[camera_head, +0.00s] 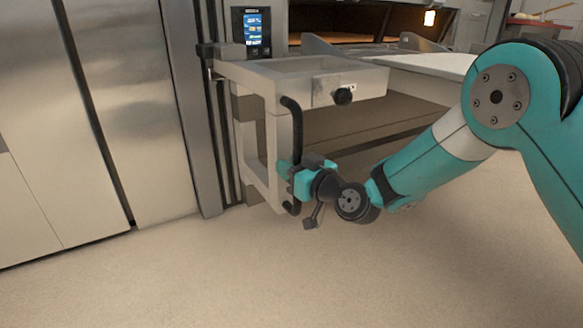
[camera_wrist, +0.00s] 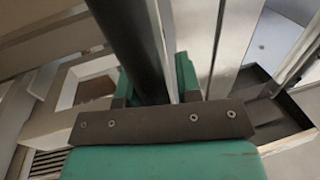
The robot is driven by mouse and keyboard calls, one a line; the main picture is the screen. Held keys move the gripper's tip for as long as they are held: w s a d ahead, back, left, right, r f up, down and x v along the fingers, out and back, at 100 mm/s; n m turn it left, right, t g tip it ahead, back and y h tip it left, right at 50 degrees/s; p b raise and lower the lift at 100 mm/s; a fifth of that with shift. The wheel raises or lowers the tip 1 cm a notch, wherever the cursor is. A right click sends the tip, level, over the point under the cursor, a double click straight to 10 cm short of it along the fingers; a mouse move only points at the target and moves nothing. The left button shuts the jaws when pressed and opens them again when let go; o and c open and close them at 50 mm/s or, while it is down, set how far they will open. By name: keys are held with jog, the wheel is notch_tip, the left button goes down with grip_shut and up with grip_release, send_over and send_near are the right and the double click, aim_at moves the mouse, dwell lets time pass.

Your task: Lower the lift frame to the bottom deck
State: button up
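The lift frame (camera_head: 250,160) is a pale grey metal frame in front of the deck oven, left of centre in the head view. A black vertical bar handle (camera_head: 297,120) runs down its front side. My gripper (camera_head: 293,175) is around the lower part of this handle, one teal finger on each side. In the wrist view the black handle (camera_wrist: 128,40) passes between the two fingers (camera_wrist: 155,80). A light strip shows beside the bar near the right finger, so I cannot tell whether both fingers press on it. The frame stands raised above the floor.
A small display (camera_head: 252,28) is mounted on the upright at top left. A black knob (camera_head: 343,96) sits on the frame's upper front. A lit oven opening (camera_head: 350,20) is behind. Steel cabinet doors (camera_head: 140,100) stand on the left. The floor (camera_head: 230,270) in front is clear.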

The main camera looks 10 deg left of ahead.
jog(key=shift+o, duration=1)
jog(key=shift+d, duration=0.1)
jog(key=shift+f, duration=0.1)
jog(key=b+v, duration=0.7)
jog(key=v, duration=1)
jog(key=shift+s+d, duration=0.1)
jog(key=shift+d, duration=0.05)
